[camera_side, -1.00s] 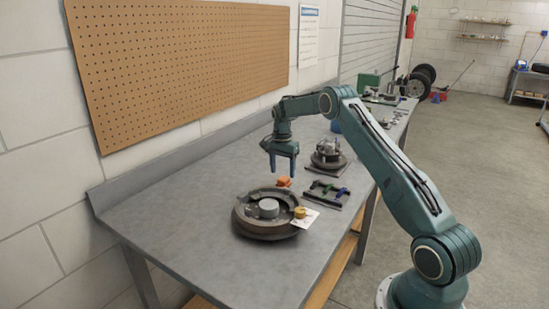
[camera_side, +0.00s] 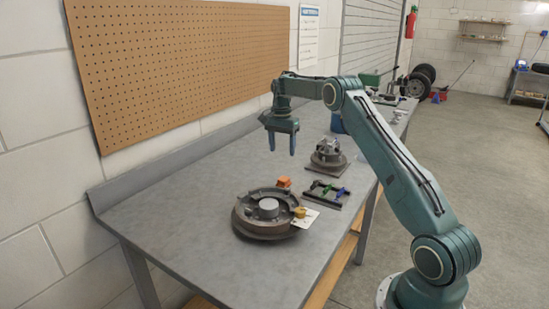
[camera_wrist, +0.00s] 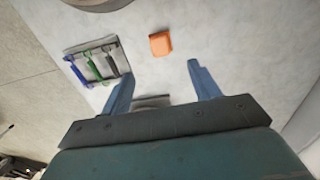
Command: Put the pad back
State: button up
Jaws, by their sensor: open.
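Nothing in view is clearly marked as the pad. A small orange block (camera_side: 283,182) lies on the bench behind the round drum assembly (camera_side: 246,226); it also shows in the wrist view (camera_wrist: 160,43). My gripper (camera_side: 282,151) is open and empty, well above the bench and above the orange block in the side picture. In the wrist view my gripper (camera_wrist: 160,75) has both blue fingers spread, with the block beyond their tips. A flat dark grey piece (camera_wrist: 152,101) shows between the fingers; I cannot tell what it is.
A dark rack (camera_side: 322,200) with blue, green and black items (camera_wrist: 93,62) lies right of the block. A round part on a plate (camera_side: 329,155) stands behind it. A yellow cylinder (camera_side: 300,212) and white card (camera_side: 308,220) sit at the drum's right edge. The left bench is clear.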

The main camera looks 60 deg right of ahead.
jog(key=s+a+r+n+t, duration=0.1)
jog(key=s+a+r+n, duration=0.25)
jog(key=a+r, duration=0.3)
jog(key=s+a+r+n+t+h, duration=0.1)
jog(key=s+a+r+n, duration=0.1)
jog(key=s+a+r, duration=0.35)
jog(key=s+a+r+n+t, duration=0.1)
jog(key=s+a+r+n, duration=0.15)
jog(key=a+r, duration=0.55)
jog(key=s+a+f+n+t, duration=0.1)
jog(key=s+a+f+n, duration=0.2)
jog(key=s, duration=0.8)
jog(key=s+a+f+n+t+y, duration=0.1)
jog(key=s+a+f+n+t, duration=0.1)
jog(key=s+a+n, duration=0.5)
jog(key=s+a, duration=0.4)
jog(key=shift+s+f, duration=0.15)
jog(key=shift+f, duration=0.25)
jog(key=shift+c, duration=0.2)
